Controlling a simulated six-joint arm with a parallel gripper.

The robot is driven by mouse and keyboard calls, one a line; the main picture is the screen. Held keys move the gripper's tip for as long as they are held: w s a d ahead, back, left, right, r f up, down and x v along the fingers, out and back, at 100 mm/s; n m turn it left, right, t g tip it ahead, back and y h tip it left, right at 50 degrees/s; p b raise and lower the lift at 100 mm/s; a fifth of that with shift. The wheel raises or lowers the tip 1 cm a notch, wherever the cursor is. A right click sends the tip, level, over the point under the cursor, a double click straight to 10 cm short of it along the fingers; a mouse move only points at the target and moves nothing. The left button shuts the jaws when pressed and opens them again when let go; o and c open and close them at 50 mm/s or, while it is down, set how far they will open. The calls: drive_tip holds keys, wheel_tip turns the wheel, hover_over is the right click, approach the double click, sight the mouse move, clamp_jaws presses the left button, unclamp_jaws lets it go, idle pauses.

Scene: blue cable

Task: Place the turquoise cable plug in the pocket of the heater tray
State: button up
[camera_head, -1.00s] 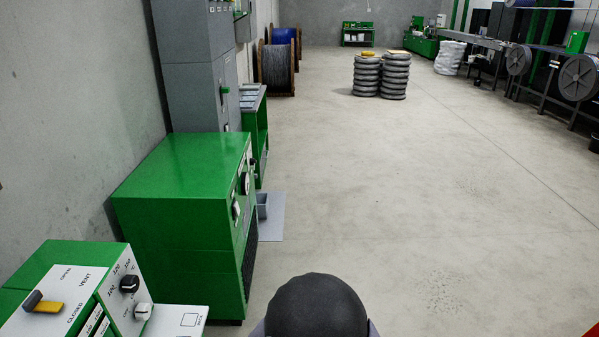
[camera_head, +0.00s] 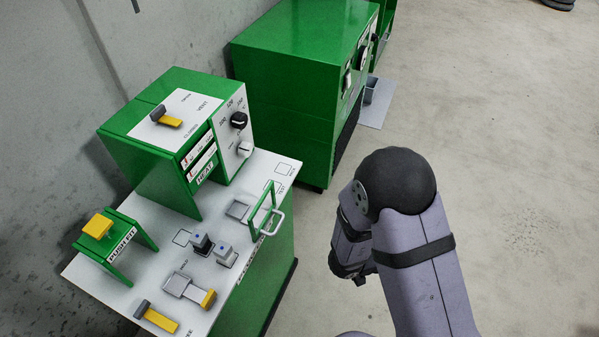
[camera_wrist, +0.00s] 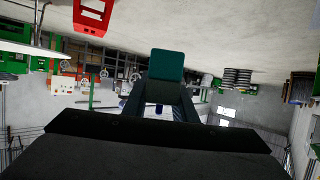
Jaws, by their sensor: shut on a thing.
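A turquoise plug (camera_wrist: 167,64) stands up between the fingers of my gripper (camera_wrist: 166,92) in the wrist view. The gripper is shut on it. In the head view my dark wrist hangs beside the bench, over the floor; the fingers and plug cannot be made out there. A small grey tray with a yellow handle (camera_head: 188,288) lies on the white bench top (camera_head: 180,220); it looks like the heater tray, though its pocket is too small to make out. A green heater box (camera_head: 178,135) with a HEAT label stands at the back of the bench.
A green PUSH FIT stand (camera_head: 118,242), a yellow-handled tool (camera_head: 157,317), two small grey blocks (camera_head: 213,247) and a green upright frame (camera_head: 266,212) crowd the bench. A large green cabinet (camera_head: 290,85) stands behind. Open floor (camera_head: 500,150) lies to the right.

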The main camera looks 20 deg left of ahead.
drive_tip(key=a+r+n+t+y, duration=0.15)
drive_tip(key=a+r, duration=0.25)
drive_tip(key=a, duration=0.6)
drive_tip(key=a+r+n+t+y, duration=0.1)
drive_tip(key=a+r+n+y, duration=0.15)
drive_tip(key=a, duration=0.75)
drive_tip(key=a+r+n+t+y, duration=0.1)
drive_tip(key=a+r, duration=0.3)
drive_tip(key=a, duration=0.6)
drive_tip(key=s+a+f+n+t+y+b, duration=0.25)
drive_tip(key=s+a+n+y+b, duration=0.25)
drive_tip(key=s+a+b, duration=1)
drive_tip(key=g+p, duration=0.1)
drive_tip(key=p, duration=0.4)
hover_over(239, 208)
wheel_tip(239, 208, down, 6)
drive_tip(key=shift+r, duration=0.1)
drive_tip(key=w+f, duration=0.2)
drive_tip(key=shift+w, duration=0.3)
drive_tip(key=shift+w+f, duration=0.35)
drive_tip(key=shift+f, duration=0.1)
